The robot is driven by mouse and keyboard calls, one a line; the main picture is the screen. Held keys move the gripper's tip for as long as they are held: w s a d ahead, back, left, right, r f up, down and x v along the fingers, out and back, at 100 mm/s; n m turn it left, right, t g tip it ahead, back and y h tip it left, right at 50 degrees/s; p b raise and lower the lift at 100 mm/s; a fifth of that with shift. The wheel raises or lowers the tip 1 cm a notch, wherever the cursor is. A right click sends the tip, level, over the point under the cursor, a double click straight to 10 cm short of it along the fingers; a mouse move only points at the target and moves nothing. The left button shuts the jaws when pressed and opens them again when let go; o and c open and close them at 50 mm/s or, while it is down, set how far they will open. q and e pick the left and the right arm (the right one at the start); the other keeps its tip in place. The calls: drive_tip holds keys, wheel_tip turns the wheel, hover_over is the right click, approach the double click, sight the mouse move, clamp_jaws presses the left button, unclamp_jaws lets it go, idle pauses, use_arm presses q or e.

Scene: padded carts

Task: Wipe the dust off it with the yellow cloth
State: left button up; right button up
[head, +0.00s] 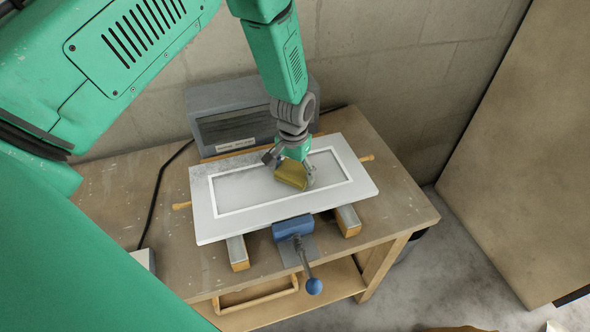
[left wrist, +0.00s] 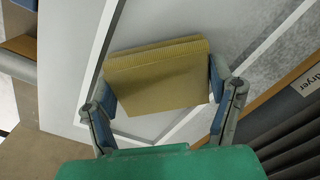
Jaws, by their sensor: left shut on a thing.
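A white framed panel (head: 232,226) lies flat on supports on a wooden workbench (head: 120,207). Grey speckled dust shows on its recessed face, mostly on the left part in the head view; the area right of the cloth looks paler. My left gripper (head: 289,168) is shut on a folded yellow cloth (head: 291,176) over the middle of the panel. In the left wrist view, the cloth (left wrist: 160,80) spans between the two fingers, against or just above the panel (left wrist: 72,70); contact is hard to tell. Grey dust shows beyond the cloth there. My right gripper is not in view.
A grey dryer box (head: 225,105) stands behind the panel, close to the gripper. A blue clamp (head: 292,227) with a handle sits at the panel's front edge. A black cable (head: 158,183) runs at left. A large brown board (head: 520,150) stands at right.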

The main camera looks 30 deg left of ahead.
use_arm(q)
drive_tip(key=shift+w+r, duration=0.2)
drive_tip(key=shift+w, duration=0.1)
drive_tip(key=shift+w+d+r+p, duration=0.1)
drive_tip(key=shift+w+r+p, duration=0.05)
drive_tip(key=shift+r+p, duration=0.5)
drive_tip(key=shift+r, duration=0.45)
drive_tip(key=shift+s+r+p, duration=0.3)
drive_tip(key=shift+r+p, duration=0.5)
drive_tip(key=shift+r, duration=0.05)
drive_tip(key=shift+r+p, duration=0.5)
drive_tip(key=shift+r, duration=0.2)
drive_tip(key=shift+w+r, duration=0.2)
drive_tip(key=shift+r, duration=0.3)
drive_tip(key=shift+s+r, duration=0.2)
drive_tip(key=shift+r, duration=0.45)
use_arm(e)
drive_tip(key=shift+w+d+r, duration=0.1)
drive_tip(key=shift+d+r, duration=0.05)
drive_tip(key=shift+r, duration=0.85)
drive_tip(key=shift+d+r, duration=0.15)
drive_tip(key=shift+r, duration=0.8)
use_arm(q)
drive_tip(key=shift+w, duration=0.1)
